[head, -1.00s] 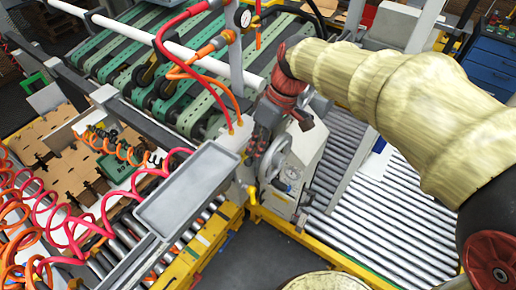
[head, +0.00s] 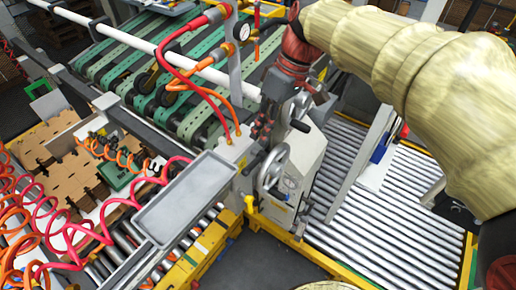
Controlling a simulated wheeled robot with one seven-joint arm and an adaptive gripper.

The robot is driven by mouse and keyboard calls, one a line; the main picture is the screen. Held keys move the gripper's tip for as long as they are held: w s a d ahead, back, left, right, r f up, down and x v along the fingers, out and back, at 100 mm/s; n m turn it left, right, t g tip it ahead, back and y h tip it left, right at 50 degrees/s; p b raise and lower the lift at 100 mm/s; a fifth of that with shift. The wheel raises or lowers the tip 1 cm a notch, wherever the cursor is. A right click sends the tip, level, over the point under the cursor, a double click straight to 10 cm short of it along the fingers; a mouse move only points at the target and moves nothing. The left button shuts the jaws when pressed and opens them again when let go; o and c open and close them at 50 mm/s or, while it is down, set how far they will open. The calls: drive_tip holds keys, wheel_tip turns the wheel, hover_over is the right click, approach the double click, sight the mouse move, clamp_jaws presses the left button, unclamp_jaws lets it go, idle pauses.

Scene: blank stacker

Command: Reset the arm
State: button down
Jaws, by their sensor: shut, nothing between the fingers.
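My arm, in a pale yellow sleeve, reaches in from the right edge of the head view and bends down at a red wrist joint. My gripper (head: 268,128) hangs below that joint, dark grey and small in the picture. It is shut and holds nothing that I can see. It overlaps the grey machine housing (head: 308,165) with a handwheel in the picture; whether it touches the housing I cannot tell.
A grey tray (head: 185,200) lies left of the gripper. Coiled red air hoses (head: 105,215) and cardboard pieces (head: 75,165) are further left. Green conveyor belts (head: 150,70) lie behind. A roller conveyor (head: 385,225) spreads to the right. Dark floor shows at the bottom.

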drive_tip(key=s+d+f+m+t+h+b, duration=0.1)
drive_tip(key=s+d+f+m+t+b, duration=0.1)
drive_tip(key=s+d+f+b, duration=0.3)
drive_tip(key=s+d+f+m+t+h+b, duration=0.1)
drive_tip(key=s+d+f+m+b, duration=0.3)
drive_tip(key=f+b, duration=0.8)
drive_tip(key=s+d+f+m+t+h+b, duration=0.1)
drive_tip(key=s+d+f+m+t+b, duration=0.2)
drive_tip(key=d+f+b, duration=0.4)
wheel_tip(320, 180, down, 8)
drive_tip(key=s+m+b, duration=0.1)
drive_tip(key=s+b, duration=0.1)
drive_tip(key=shift+s+d+r+t+h, duration=0.15)
drive_tip(key=shift+s+d+t+h, duration=0.1)
drive_tip(key=shift+s+t+h, duration=0.1)
